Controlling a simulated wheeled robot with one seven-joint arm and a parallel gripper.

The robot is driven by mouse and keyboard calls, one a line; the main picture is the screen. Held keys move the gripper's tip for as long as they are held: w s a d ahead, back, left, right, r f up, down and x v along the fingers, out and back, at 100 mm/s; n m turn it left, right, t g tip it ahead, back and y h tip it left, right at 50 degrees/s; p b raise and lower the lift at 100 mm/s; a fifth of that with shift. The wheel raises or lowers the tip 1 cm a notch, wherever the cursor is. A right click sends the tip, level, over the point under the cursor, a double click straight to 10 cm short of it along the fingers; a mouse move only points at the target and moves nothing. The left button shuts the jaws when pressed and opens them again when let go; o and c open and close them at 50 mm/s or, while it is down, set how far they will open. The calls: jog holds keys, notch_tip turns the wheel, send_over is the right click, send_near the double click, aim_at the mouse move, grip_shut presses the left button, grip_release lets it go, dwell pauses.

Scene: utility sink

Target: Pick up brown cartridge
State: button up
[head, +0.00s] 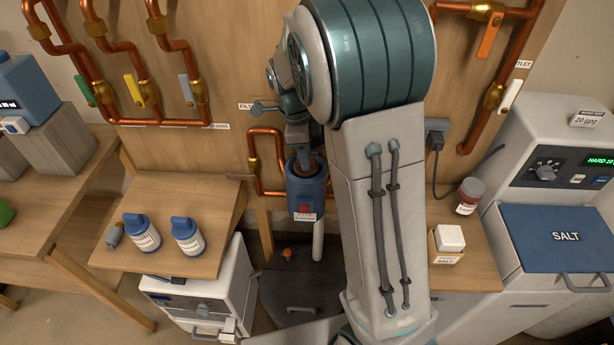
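A blue filter housing (306,196) with a red label stands below the copper pipe at the centre. A brown round top (305,169), perhaps the brown cartridge, shows in its open mouth. My arm reaches over from the right, and its end with my gripper (303,152) points down just above the housing mouth. The fingers are small and dark here. I cannot tell whether they are open or shut, or whether they touch the brown piece.
Two blue-capped bottles (142,233) (188,237) and a small grey item (114,236) stand on the left table (170,262). Copper pipes (265,165) run beside the housing. At right are a red-labelled jar (468,195), a salt box (449,240) and the salt bin (565,236).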

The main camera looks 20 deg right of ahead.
grip_shut()
jog(key=shift+r, duration=0.1)
